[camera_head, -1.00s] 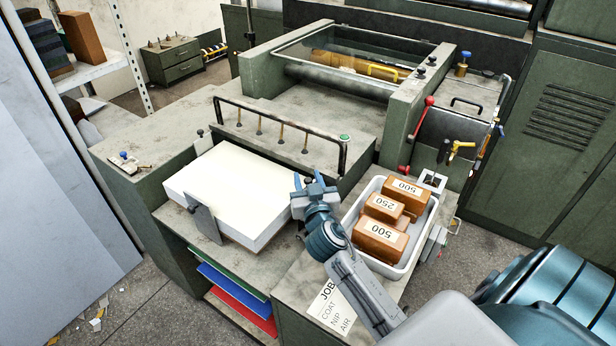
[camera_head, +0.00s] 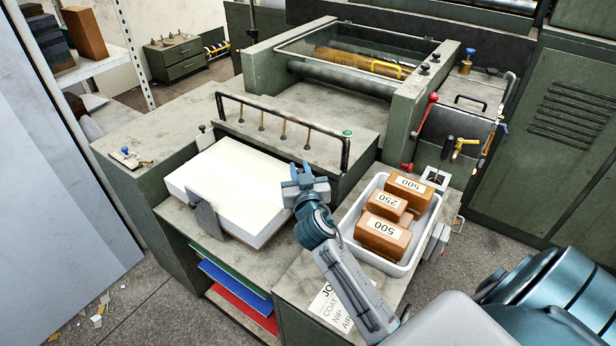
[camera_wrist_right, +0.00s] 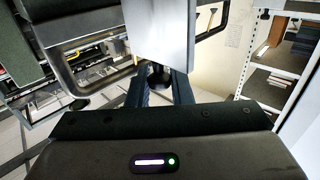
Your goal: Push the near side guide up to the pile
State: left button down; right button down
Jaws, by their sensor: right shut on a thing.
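The pile (camera_head: 225,185) is a thick white stack of sheets on the feeder table in the head view. My right gripper (camera_head: 300,170) is at the pile's right end, shut. In the right wrist view its blue fingers (camera_wrist_right: 160,88) are closed on a dark knob (camera_wrist_right: 158,76) below a flat grey plate, which I take to be the near side guide (camera_wrist_right: 160,32). In the head view the gripper hides this guide, so I cannot tell whether it touches the pile. Another grey plate (camera_head: 205,217) stands against the pile's front left side. My left gripper is not in view.
A white tray (camera_head: 345,236) with brown blocks marked 500 and 250 (camera_head: 388,202) stands right of my right arm. A dark rail (camera_head: 283,118) runs behind the pile. A job card (camera_head: 328,305) lies at the front, partly under my arm. Coloured sheets (camera_head: 238,293) lie on a lower shelf.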

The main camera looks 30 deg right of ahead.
jog(key=shift+r, duration=0.1)
jog(key=c, duration=1.7)
grip_release()
jog(key=shift+c, duration=0.2)
jog(key=o, duration=0.4)
jog(key=shift+w, duration=0.1)
jog(key=shift+c, duration=0.2)
jog(key=shift+w+a, duration=0.1)
jog(key=shift+a, duration=0.05)
jog(key=b+v, duration=0.2)
jog(key=v, duration=0.8)
jog(key=shift+s, duration=0.4)
jog(key=shift+a, duration=0.1)
